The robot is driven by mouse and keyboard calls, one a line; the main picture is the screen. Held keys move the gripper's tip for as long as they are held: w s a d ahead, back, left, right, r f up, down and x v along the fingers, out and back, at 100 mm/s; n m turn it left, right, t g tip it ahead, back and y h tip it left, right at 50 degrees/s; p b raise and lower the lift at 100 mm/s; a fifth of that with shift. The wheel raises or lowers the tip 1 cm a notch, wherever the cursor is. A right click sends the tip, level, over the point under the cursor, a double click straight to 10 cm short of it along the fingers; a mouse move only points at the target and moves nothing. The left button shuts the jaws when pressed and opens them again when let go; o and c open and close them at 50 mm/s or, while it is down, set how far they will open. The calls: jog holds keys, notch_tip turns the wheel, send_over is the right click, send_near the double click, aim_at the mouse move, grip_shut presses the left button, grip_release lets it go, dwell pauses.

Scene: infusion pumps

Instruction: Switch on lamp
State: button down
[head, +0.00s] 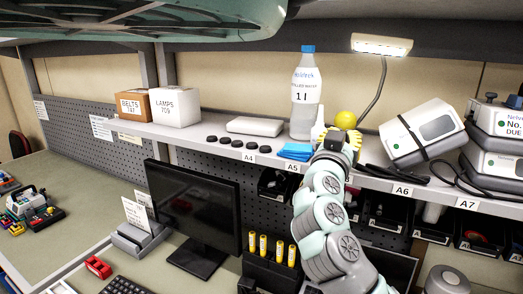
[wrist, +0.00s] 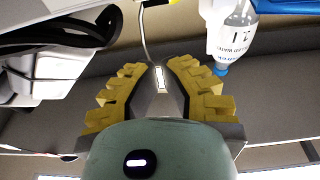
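The lamp (head: 382,45) is a small white bar fixture under the overhead shelf, and its underside glows brightly. In the wrist view my gripper (wrist: 157,82) is open, with nothing held. No separate switch can be made out.
A water bottle (head: 305,95) and blue cloths (head: 295,151) stand left of my gripper. A strapped white pump (head: 422,132) leans at the right. A dark monitor (head: 190,210) stands below.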

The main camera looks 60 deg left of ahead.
jog(key=s+d+f+b, duration=0.3)
jog(key=s+f+b, duration=0.1)
jog(key=s+b, duration=0.1)
jog(key=shift+s+d, duration=0.25)
jog(key=shift+s, duration=0.6)
